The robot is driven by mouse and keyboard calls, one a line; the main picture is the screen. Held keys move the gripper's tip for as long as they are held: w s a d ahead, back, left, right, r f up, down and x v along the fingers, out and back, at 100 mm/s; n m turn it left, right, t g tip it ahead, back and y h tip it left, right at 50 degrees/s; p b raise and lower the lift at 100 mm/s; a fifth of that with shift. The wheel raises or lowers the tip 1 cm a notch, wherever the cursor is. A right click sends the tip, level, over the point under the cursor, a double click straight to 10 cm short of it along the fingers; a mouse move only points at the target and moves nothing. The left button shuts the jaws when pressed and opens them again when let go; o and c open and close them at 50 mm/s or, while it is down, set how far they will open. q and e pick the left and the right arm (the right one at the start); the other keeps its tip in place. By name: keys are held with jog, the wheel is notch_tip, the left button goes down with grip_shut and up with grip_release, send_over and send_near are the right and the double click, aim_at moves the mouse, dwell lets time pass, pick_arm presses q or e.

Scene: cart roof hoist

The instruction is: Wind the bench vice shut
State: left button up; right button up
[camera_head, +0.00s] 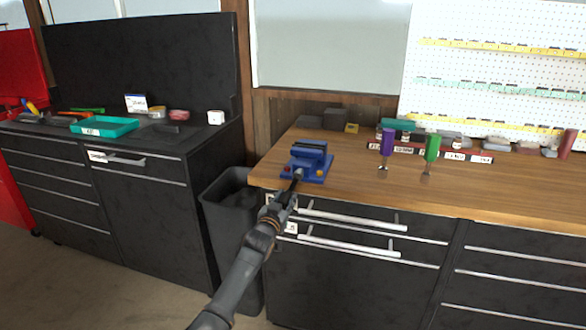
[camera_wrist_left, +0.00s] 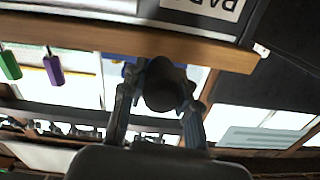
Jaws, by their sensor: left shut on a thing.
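The blue bench vice (camera_head: 307,162) stands on the wooden worktop near its left front corner. My left gripper (camera_head: 288,191) reaches up to the front of the vice, at the worktop's edge. In the left wrist view, which looks upside down, my left gripper (camera_wrist_left: 160,98) is shut on a dark round part, the vice handle's end (camera_wrist_left: 165,85). Some blue of the vice (camera_wrist_left: 120,42) shows behind it. The rest of the handle is mostly hidden by the gripper. I cannot tell how far apart the vice jaws are. My right gripper is in neither view.
The wooden worktop (camera_head: 480,190) has dark drawers with long handles (camera_head: 350,245) below. A purple-handled tool (camera_head: 387,145) and a green-handled tool (camera_head: 432,150) stand right of the vice. A black bin (camera_head: 225,200) stands left of the bench. The worktop's front right is clear.

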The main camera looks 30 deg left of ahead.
pick_arm(q)
jog(key=shift+a+r+t, duration=0.15)
jog(key=shift+a+r, duration=0.2)
jog(key=shift+r, duration=0.2)
jog(key=shift+a+r+t, duration=0.15)
jog(key=shift+a+r, duration=0.15)
jog(key=shift+r, duration=0.25)
jog(key=shift+s+a+f, duration=0.15)
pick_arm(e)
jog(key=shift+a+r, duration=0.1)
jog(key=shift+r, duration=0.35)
